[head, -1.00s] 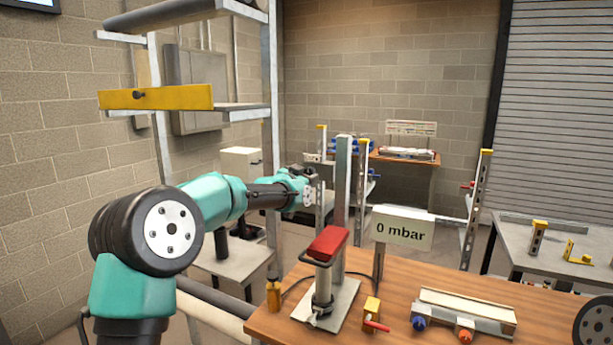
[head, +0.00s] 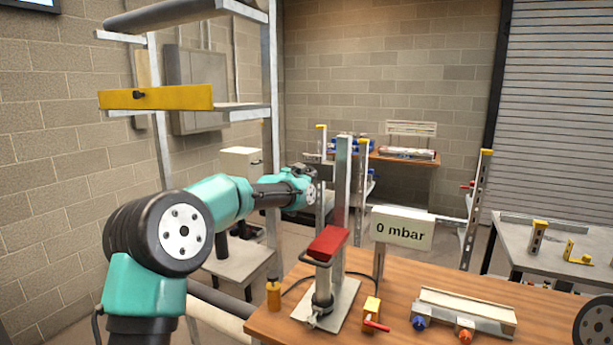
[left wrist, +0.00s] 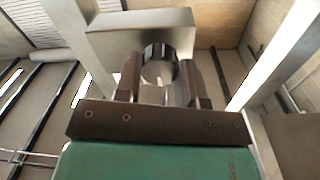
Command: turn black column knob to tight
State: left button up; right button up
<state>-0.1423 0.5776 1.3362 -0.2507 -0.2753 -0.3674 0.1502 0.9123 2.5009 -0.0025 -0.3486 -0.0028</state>
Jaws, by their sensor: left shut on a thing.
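The metal column (head: 343,195) stands upright on a plate on the wooden bench. The black column knob (left wrist: 159,50) shows in the left wrist view as a dark, ridged round part beneath a pale metal block (left wrist: 140,32). My left gripper (left wrist: 160,66) is shut on the knob, with one finger on each side of it. In the head view my left gripper (head: 318,168) is small and dark beside the upper column, and the knob cannot be made out there. My right gripper is not in view.
A sign (head: 402,228) reads "0 mbar" right of the column. A metal rack (head: 272,110) stands left.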

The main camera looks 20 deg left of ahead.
pick_arm(q)
jog(key=shift+m, duration=0.3)
jog(key=shift+c, duration=0.2)
jog(key=m+y, duration=0.1)
jog(key=m, duration=1.9)
jog(key=shift+r+m, duration=0.1)
jog(key=shift+m, duration=0.2)
dwell(0.4)
jog(key=o, duration=0.9)
jog(key=shift+s, duration=0.15)
